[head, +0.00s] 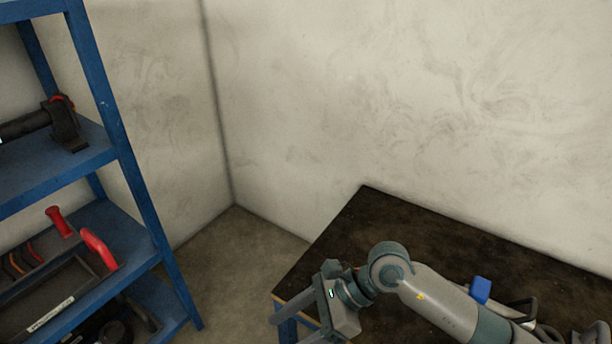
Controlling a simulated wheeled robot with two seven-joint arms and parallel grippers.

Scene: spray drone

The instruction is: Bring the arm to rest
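My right arm comes in from the lower right and reaches over the dark table. My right gripper (293,318) is at the table's left corner, pointing down and to the left. Its two fingers look spread apart, with nothing seen between them; the tips are partly cut off by the lower edge of the picture. My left arm and gripper are not in view.
The dark-topped table (390,225) stands against the wall, its far part bare. A small blue object (480,290) shows behind my arm. A blue shelf rack (125,160) at left holds a black tool (62,125) and a red-handled tray (50,290). Floor shows between.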

